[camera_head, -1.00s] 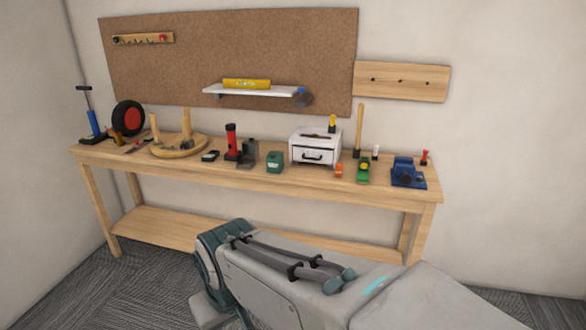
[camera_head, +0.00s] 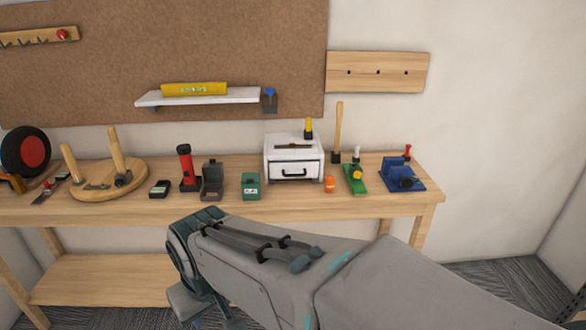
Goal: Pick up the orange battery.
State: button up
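The orange battery (camera_head: 330,184) is a small orange block on the wooden workbench (camera_head: 385,207), near its front edge. It stands in front of the right corner of the white drawer box and to the left of a green tool. My arm reaches in from the lower right, in front of the bench and below the battery. My gripper's fingers cannot be made out, so its opening is hidden.
Close around the battery are the white drawer box (camera_head: 293,158), a green tool (camera_head: 355,180) and a mallet (camera_head: 338,130). A blue vise (camera_head: 402,175) is farther right. A green box (camera_head: 251,186) and a red flashlight (camera_head: 187,168) stand left. The front edge before the battery is bare.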

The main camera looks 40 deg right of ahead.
aim_at(330, 179)
jog(key=z, duration=0.9)
jog(key=i, duration=0.9)
jog(key=z, duration=1)
